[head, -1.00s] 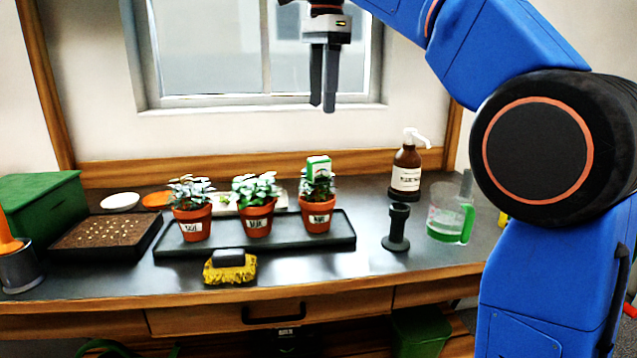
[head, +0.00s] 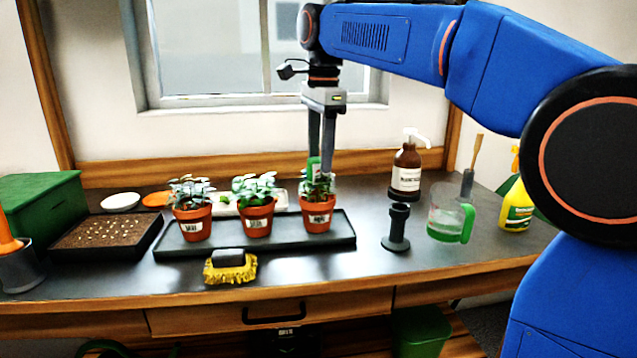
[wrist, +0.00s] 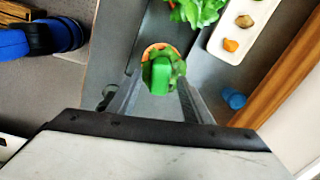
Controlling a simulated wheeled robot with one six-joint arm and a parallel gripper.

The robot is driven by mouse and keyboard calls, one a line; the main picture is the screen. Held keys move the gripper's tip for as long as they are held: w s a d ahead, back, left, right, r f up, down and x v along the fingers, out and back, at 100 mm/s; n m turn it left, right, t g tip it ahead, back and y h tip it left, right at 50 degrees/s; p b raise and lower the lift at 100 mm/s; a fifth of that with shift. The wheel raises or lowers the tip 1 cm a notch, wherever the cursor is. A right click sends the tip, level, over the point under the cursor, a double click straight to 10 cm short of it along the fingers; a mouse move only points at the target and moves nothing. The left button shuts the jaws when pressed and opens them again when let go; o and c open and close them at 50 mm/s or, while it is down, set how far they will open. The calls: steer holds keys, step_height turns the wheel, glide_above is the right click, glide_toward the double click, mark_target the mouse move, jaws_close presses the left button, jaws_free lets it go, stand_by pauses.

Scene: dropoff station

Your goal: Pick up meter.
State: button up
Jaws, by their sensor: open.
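The meter (head: 314,166) has a green top and stands upright in the rightmost potted plant. In the wrist view the meter (wrist: 161,76) is a green block seen from above, over the plant's leaves and orange pot (wrist: 160,48). My gripper (head: 321,178) points straight down over that plant, its fingers reaching to about the height of the meter's top. In the wrist view my gripper (wrist: 158,100) is open, with one finger on each side of the green top. I cannot tell whether either finger touches it.
Three potted plants stand on a black tray (head: 345,238). A brown pump bottle (head: 406,170), a dark stand (head: 397,230) and a measuring jug (head: 448,220) are to the right. A white dish (wrist: 222,42) lies behind the plants. A yellow sponge brush (head: 230,268) lies in front.

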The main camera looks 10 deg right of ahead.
mark_target(319, 184)
steer(key=shift+w+a+f, duration=0.1)
steer(key=shift+w+f, duration=0.05)
steer(key=shift+f, duration=2.05)
jaws_close()
step_height(319, 184, up, 17)
